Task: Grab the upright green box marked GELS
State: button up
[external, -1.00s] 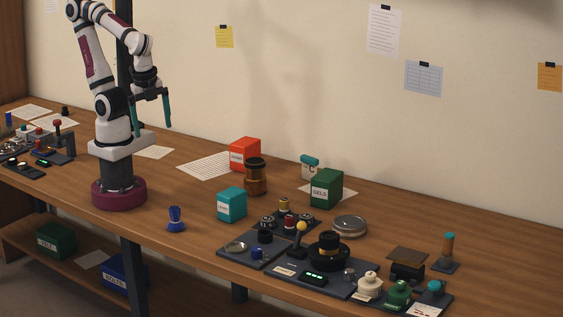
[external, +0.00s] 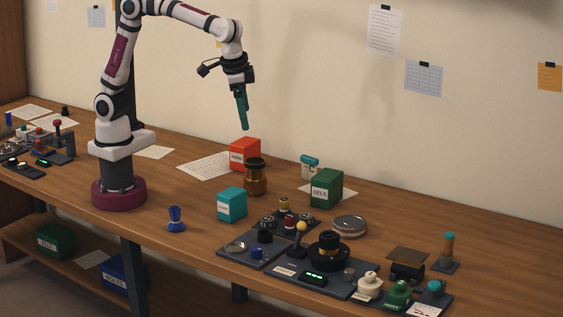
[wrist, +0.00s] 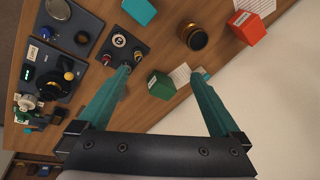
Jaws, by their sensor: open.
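The green box marked GELS (external: 326,188) stands upright on the bench right of centre, its white label facing the camera. In the wrist view the green box (wrist: 162,86) lies in the gap between the fingers, further off on the bench. My gripper (external: 243,112) is in the air above the red-orange box, up and to the left of the green box. In the wrist view my gripper (wrist: 163,74) has its two teal fingers wide apart with nothing between the tips.
Close around the green box are a teal-topped item (external: 310,164) behind it, a round metal tin (external: 349,226) to its right and a dark tray of small parts (external: 297,228) in front. A red-orange box (external: 245,153), a brown cylinder (external: 256,178) and a teal box (external: 231,205) stand to the left.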

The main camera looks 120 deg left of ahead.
jog(key=w+a+f+n, duration=0.3)
jog(key=w+a+n, duration=0.15)
jog(key=w, duration=0.25)
jog(key=n+y, duration=0.1)
jog(key=n, duration=0.6)
send_over(329, 185)
jog(key=s+d, duration=0.1)
jog(key=s, duration=0.2)
notch_tip(329, 185, down, 7)
jog(key=shift+n, duration=0.25)
jog(key=x, duration=1.6)
jog(key=shift+s+a+f, duration=0.1)
jog(key=shift+a+f, duration=0.05)
jog(key=shift+a, duration=0.25)
jog(key=shift+c, duration=0.3)
jog(key=c, duration=1.4)
